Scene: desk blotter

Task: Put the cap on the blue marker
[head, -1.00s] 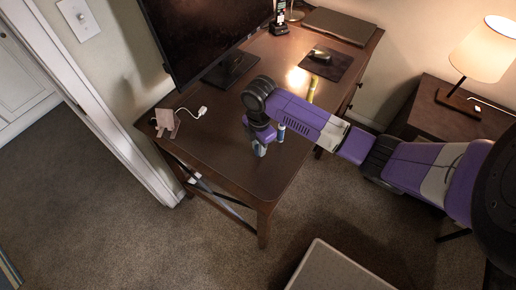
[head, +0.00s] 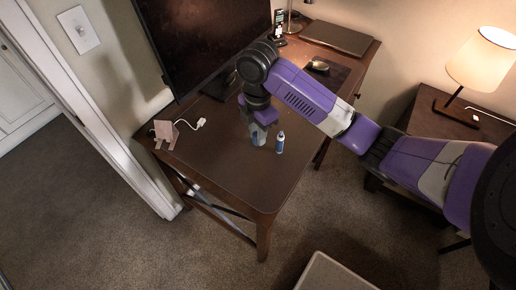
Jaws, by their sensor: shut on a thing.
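The blue marker (head: 280,142) stands upright on the desk, with a blue body and a pale, narrower top end. My gripper (head: 258,136) points down just left of the marker, apart from it in the picture. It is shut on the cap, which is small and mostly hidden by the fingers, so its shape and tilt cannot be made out.
The brown desk (head: 222,170) is clear in front and to the left. A monitor (head: 205,40) stands behind my gripper. A pink block-like object (head: 163,132) with a white cable (head: 190,124) lies left. A mouse (head: 318,66) and laptop (head: 338,38) are at the back right.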

